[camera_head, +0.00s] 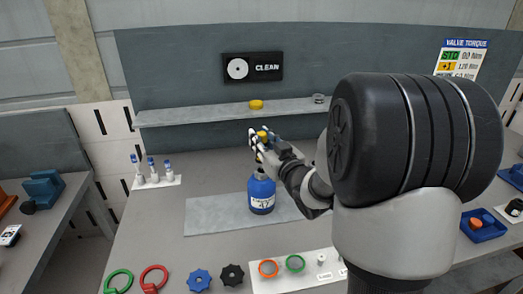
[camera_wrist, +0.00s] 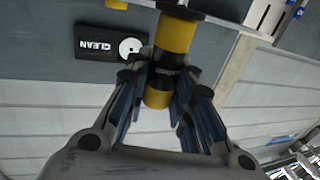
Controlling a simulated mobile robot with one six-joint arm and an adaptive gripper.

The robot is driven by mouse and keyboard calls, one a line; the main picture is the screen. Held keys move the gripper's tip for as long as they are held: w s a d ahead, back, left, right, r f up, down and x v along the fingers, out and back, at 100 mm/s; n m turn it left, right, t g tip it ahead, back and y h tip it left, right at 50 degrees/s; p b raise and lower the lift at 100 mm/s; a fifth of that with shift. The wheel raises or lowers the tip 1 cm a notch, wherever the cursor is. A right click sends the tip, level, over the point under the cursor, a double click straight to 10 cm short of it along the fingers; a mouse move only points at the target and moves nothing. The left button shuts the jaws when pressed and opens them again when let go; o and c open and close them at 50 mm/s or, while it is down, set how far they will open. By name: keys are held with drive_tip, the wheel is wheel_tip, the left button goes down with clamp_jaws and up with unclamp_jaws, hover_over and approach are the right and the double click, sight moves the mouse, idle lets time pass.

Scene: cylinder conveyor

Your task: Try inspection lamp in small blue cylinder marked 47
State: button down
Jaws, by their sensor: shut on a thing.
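A small blue cylinder (camera_head: 262,187) stands upright on a grey mat (camera_head: 210,212); its white label appears to read 47. My gripper (camera_head: 260,142) is above the cylinder's top, with its fingers shut on a yellow and black lamp. In the wrist view my gripper (camera_wrist: 160,95) has its fingers on both sides of the lamp (camera_wrist: 176,38), around its black band. In the head view only a small yellow part of the lamp (camera_head: 263,135) shows between the fingers. The cylinder's mouth is hidden, and I cannot tell whether the lamp reaches into it.
A shelf (camera_head: 200,114) behind holds a yellow cap (camera_head: 256,104) and a grey ring (camera_head: 318,98). A white rack (camera_head: 155,182) with blue-topped vials stands left. Green (camera_head: 118,280) and red (camera_head: 153,278) rings and blue (camera_head: 199,280) and black (camera_head: 232,275) handwheels line the front.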

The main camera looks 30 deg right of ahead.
drive_tip(key=shift+r, duration=0.2)
idle(0.5)
drive_tip(key=shift+r+p, duration=3.3)
drive_tip(key=shift+r, duration=1.55)
